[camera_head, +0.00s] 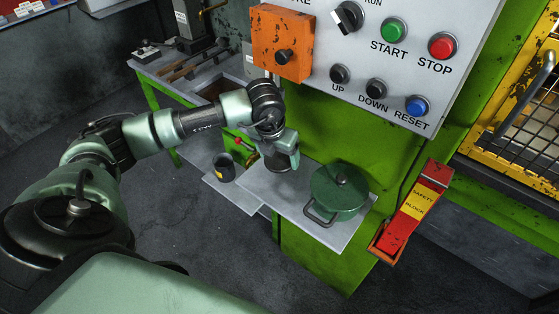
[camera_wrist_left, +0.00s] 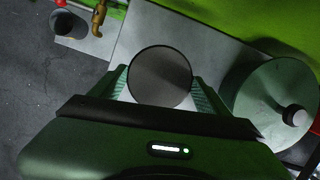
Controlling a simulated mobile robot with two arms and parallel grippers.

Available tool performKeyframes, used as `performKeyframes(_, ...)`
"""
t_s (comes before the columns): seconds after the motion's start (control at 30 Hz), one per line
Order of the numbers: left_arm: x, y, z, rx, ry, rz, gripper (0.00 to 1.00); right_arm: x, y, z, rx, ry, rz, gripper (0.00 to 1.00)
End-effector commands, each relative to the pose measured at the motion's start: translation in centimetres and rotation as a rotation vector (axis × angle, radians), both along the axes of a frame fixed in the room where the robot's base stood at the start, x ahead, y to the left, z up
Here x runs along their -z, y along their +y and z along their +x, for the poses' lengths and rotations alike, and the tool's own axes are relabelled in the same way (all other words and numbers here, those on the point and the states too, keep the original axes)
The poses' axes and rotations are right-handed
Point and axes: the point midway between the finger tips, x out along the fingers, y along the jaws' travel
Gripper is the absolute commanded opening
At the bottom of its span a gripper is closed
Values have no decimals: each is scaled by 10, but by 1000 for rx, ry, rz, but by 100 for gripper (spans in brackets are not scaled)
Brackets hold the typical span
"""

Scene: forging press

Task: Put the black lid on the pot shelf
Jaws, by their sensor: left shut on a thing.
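My left gripper (camera_head: 284,155) is over the left part of the grey pot shelf (camera_head: 300,206), beside the green press. It is shut on the black lid (camera_wrist_left: 160,77), a dark round disc between the two fingers in the left wrist view. In the head view the gripper mostly hides the lid (camera_head: 279,167). The lid is at or just above the shelf surface; I cannot tell whether it touches. A green pot (camera_head: 338,195) with a green lid stands on the right part of the shelf and also shows in the left wrist view (camera_wrist_left: 265,95). My right gripper is not in view.
A red safety block (camera_head: 412,212) hangs to the right. The button panel (camera_head: 400,50) overhangs behind. A workbench (camera_head: 190,70) stands at the back left.

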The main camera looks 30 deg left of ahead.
Motion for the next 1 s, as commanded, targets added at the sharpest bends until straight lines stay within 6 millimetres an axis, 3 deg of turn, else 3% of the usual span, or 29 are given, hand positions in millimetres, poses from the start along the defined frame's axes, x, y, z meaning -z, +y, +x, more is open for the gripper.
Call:
performKeyframes(0.17, 13, 0, -1, 0, 2, 0, 36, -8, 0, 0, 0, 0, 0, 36)
performKeyframes(0.33, 39, 0, -1, 0, 2, 1, 36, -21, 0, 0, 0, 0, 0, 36)
performKeyframes(0.43, 42, -1, 3, 1, -1, -2, 36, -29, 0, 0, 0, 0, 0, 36)
performKeyframes(0.8, 50, 0, 4, 0, -2, -1, 36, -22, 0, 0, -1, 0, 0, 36)
performKeyframes(0.83, 48, 0, 4, -1, -2, -1, 85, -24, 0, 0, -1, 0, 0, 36)
performKeyframes(0.9, 48, 0, 4, -1, -2, -1, 98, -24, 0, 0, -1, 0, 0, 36)
performKeyframes(1.0, 48, 0, 4, -1, -2, -1, 98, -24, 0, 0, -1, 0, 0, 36)
